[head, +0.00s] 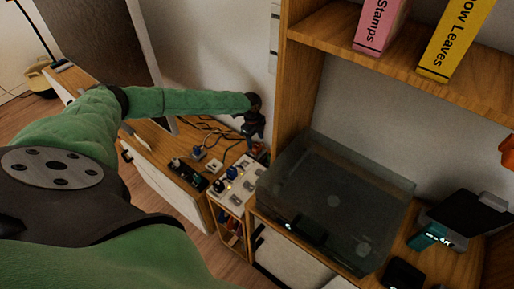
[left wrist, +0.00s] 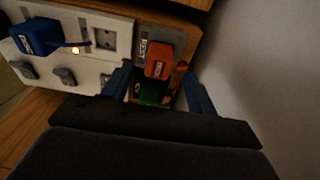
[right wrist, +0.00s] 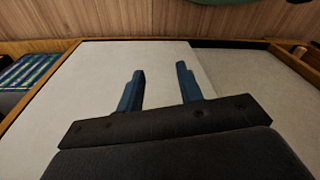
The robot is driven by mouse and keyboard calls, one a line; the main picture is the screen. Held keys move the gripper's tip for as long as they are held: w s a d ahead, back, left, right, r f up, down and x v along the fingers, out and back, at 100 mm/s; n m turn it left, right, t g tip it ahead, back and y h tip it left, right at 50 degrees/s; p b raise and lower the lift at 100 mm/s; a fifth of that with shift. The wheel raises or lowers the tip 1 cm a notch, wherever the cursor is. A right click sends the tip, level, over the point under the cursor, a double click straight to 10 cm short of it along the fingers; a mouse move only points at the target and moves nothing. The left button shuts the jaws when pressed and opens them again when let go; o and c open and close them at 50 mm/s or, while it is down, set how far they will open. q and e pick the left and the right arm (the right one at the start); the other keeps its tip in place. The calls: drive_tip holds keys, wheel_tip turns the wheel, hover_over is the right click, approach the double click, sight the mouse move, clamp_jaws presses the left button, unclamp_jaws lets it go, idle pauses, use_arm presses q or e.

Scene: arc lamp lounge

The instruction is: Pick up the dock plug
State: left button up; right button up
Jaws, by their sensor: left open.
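An orange plug (left wrist: 158,62) with a small label stands at the right end of the white socket panel (left wrist: 88,52) in the left wrist view. The label is too small to read, so I cannot tell for sure that it is the dock plug. A green piece (left wrist: 152,93) shows just below it. My left gripper (left wrist: 156,72) is open, with one finger on each side of the orange plug; contact is not visible. In the head view, my left gripper (head: 255,128) is above the panel's far end. My right gripper (right wrist: 159,70) is open and empty over a pale surface.
A blue plug (left wrist: 38,37) sits in the panel beside a lit orange light. A wall is close on the right. In the head view, a turntable (head: 335,202) stands right of the panel, under a shelf with pink (head: 380,25) and yellow (head: 457,40) boxes. Dark cables lie behind.

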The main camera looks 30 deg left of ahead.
sight(256, 145)
use_arm(q)
drive_tip(key=f+p, duration=0.1)
drive_tip(key=f, duration=0.2)
drive_tip(key=shift+s+d+p, duration=0.1)
drive_tip(key=shift+d+p, duration=0.2)
drive_tip(key=shift+p, duration=0.1)
drive_tip(key=shift+f, duration=0.7)
use_arm(e)
drive_tip(key=shift+s+d+f, duration=0.2)
drive_tip(key=shift+d+f, duration=0.15)
drive_tip(key=shift+f, duration=0.55)
drive_tip(key=shift+s+d+f, duration=0.25)
drive_tip(key=shift+d+f, duration=0.15)
drive_tip(key=shift+f, duration=0.5)
drive_tip(key=shift+s+d+f, duration=0.2)
drive_tip(key=shift+d+f, duration=0.15)
drive_tip(key=shift+f, duration=0.55)
use_arm(q)
drive_tip(key=c, duration=1.1)
drive_tip(key=shift+r, duration=0.1)
use_arm(e)
drive_tip(key=shift+f, duration=0.1)
